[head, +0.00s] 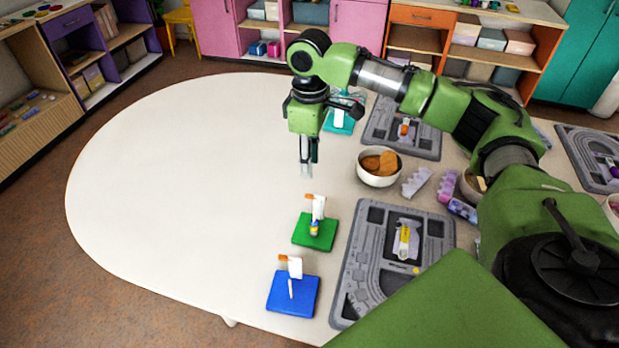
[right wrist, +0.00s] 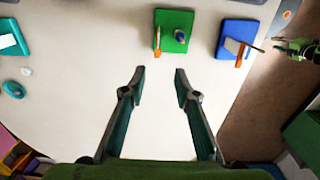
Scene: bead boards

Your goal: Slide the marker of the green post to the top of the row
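The green board (head: 308,240) stands on the white table. It carries a white upright card (head: 319,208), an orange marker (head: 310,196) sticking out leftward near the card's top, and a post with yellow and blue beads (head: 314,229). In the right wrist view, the green board (right wrist: 170,17) is just beyond the fingertips, with its orange marker (right wrist: 157,52) left of the blue bead (right wrist: 181,37). My right gripper (head: 308,170) hangs above the table behind the green board; its fingers (right wrist: 160,74) are apart and empty. A small green-black shape, apparently my left gripper (right wrist: 295,48), shows unclearly at the right wrist view's edge.
A blue board (head: 290,304) with a card and orange marker stands in front of the green one; a teal board (head: 339,125) stands behind. A grey tray (head: 372,250) lies close right. A bowl (head: 378,179) stands behind the tray. The table's left side is clear.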

